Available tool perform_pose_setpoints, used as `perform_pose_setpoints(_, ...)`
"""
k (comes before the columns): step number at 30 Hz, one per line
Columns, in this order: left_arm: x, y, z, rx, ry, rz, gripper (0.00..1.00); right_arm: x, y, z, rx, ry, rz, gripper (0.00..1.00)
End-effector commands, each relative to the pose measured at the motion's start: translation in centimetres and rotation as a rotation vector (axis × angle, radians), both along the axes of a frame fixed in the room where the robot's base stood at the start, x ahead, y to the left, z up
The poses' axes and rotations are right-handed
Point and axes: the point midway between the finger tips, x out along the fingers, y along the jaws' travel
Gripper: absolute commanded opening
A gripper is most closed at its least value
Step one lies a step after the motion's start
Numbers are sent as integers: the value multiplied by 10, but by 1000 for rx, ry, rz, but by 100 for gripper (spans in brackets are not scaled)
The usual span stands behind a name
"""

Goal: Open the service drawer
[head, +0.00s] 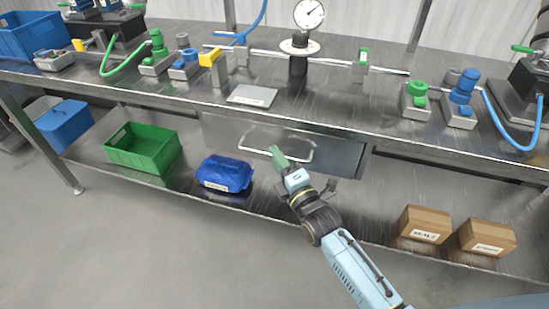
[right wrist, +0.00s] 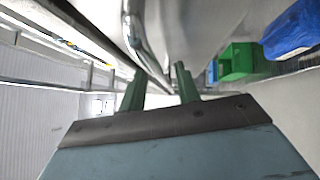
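The service drawer (head: 342,158) is a grey metal front under the tabletop, and it looks shut. Its pale bar handle (head: 252,140) runs across the middle of the front. My right gripper (head: 278,154) is at the handle, its green fingers overlapping the bar in the head view. In the right wrist view the two green fingers (right wrist: 160,88) stand apart, and the handle (right wrist: 138,35) passes above and between their tips. I cannot tell whether they touch it. My left gripper is not in view.
A blue bag (head: 224,174) and a green crate (head: 141,147) lie on the lower shelf left of my arm. Cardboard boxes (head: 424,224) stand at the right. A gauge (head: 309,15) and pipe fittings occupy the tabletop (head: 330,105). The floor in front is clear.

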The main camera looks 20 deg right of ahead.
Motion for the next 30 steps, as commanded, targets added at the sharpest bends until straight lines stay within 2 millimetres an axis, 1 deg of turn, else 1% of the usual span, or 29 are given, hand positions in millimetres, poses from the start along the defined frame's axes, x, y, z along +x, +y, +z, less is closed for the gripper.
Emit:
perform_pose_setpoints(1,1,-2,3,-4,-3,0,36,6,1,0,0,-1,0,32)
perform_pose_setpoints(3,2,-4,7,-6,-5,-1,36,12,3,1,1,-1,0,32)
perform_pose_setpoints(6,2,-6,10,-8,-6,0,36,16,4,1,2,1,1,32)
perform_pose_setpoints(15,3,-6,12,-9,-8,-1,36,18,4,2,1,1,1,32)
perform_pose_setpoints(21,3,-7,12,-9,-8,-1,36,18,4,2,1,1,1,6)
perform_pose_setpoints(23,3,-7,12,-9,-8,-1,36,18,4,2,1,1,1,0)
perform_pose_setpoints(30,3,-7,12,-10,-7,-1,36,18,4,2,1,1,0,0)
